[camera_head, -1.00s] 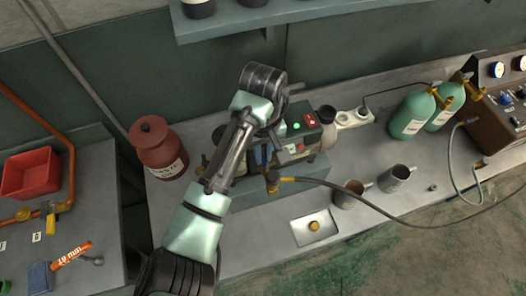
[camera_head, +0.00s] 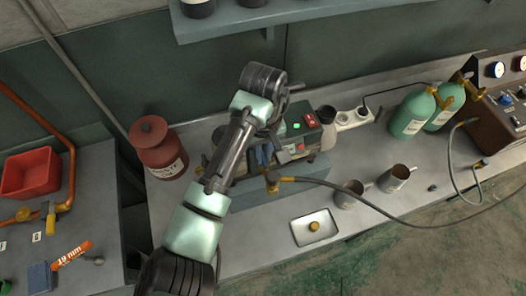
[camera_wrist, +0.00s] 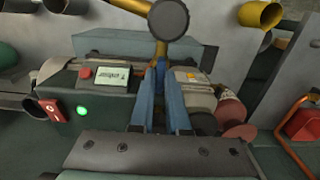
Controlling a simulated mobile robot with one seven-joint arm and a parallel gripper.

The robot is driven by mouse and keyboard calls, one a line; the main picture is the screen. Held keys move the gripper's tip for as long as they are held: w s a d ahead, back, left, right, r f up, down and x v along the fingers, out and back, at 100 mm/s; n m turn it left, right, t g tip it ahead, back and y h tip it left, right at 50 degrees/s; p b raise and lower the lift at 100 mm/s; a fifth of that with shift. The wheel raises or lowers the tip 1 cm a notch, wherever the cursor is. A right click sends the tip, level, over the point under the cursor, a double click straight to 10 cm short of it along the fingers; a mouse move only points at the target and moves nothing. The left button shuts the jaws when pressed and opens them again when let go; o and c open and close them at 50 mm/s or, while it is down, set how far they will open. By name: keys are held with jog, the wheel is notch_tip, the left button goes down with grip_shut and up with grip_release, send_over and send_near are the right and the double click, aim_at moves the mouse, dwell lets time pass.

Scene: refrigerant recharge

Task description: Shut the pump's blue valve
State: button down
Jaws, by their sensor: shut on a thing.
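The pump (camera_head: 300,140) stands on a grey-blue block on the bench, with a lit green lamp and a red switch on its dark box. It also fills the middle of the wrist view (camera_wrist: 100,88), beside a small display. My gripper (camera_head: 263,154) reaches down over the pump's front. In the wrist view its blue fingers (camera_wrist: 158,82) are shut on a small blue piece, the blue valve (camera_wrist: 160,68), at the base of a brass fitting. The fingers hide most of the valve, so I cannot tell its angle.
A dark hose runs right from the brass fitting (camera_head: 273,182). A red canister (camera_head: 158,146) stands left of the pump. Two mugs (camera_head: 349,194) and a white tray (camera_head: 315,228) are in front. Green cylinders (camera_head: 412,113) and a gauge panel stand right.

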jog(key=shift+m+p, duration=0.35)
jog(key=shift+m, duration=1.15)
jog(key=shift+r, duration=0.1)
jog(key=shift+m, duration=1.5)
jog(key=shift+p, duration=0.3)
jog(key=m, duration=0.2)
jog(key=shift+m, duration=0.4)
